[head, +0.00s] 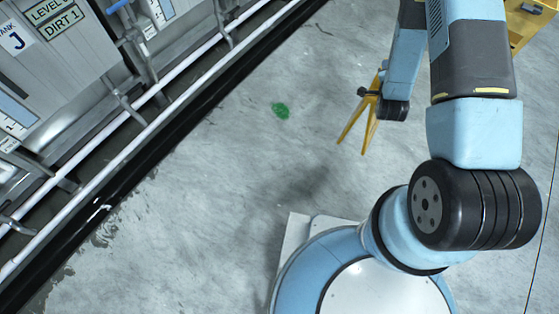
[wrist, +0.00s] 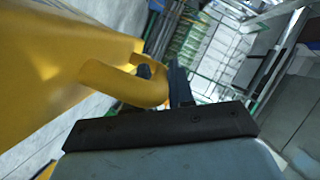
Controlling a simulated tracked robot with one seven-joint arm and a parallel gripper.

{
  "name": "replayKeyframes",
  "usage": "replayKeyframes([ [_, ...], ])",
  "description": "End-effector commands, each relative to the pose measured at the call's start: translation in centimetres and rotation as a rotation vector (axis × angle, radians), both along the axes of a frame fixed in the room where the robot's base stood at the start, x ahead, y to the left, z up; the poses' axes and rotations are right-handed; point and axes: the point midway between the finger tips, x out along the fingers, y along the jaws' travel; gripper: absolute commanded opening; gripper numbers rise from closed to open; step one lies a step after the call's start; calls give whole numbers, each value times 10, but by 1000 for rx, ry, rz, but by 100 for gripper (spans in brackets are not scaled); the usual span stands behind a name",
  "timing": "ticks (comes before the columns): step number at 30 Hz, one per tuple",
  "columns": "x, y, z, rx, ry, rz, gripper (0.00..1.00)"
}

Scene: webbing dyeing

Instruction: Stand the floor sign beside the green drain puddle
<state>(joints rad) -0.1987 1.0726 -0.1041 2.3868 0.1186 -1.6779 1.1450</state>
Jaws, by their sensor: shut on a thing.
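The green puddle (head: 280,110) is a small patch on the grey floor in the middle of the head view. The yellow floor sign (head: 353,120) is to its right, with two splayed legs showing; its upper part is partly hidden by my arm. In the wrist view, the sign's broad yellow panel (wrist: 50,55) fills the left side, and its curved handle (wrist: 125,83) passes between the dark fingers of my gripper (wrist: 165,82). My gripper is shut on this handle. I cannot tell if the legs touch the floor.
Metal tanks (head: 60,70) with a white pipe rail (head: 130,115) and a dark floor channel run along the left. A yellow structure (head: 527,22) stands at the upper right. The floor around the puddle is clear.

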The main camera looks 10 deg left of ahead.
Motion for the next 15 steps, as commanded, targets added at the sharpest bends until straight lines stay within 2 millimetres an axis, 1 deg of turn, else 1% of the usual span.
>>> replayKeyframes([
  [1, -1, 13, -7, 5, -1, 3, 0],
  [5, -4, 45, -25, 19, -7, 1, 0],
  [8, -10, 74, -41, 27, -11, -1, 0],
  [9, -14, 86, -47, 32, -11, -3, 0],
  [11, -20, 104, -57, 38, -13, -6, 0],
  [15, -39, 144, -80, 50, -16, -12, 0],
])
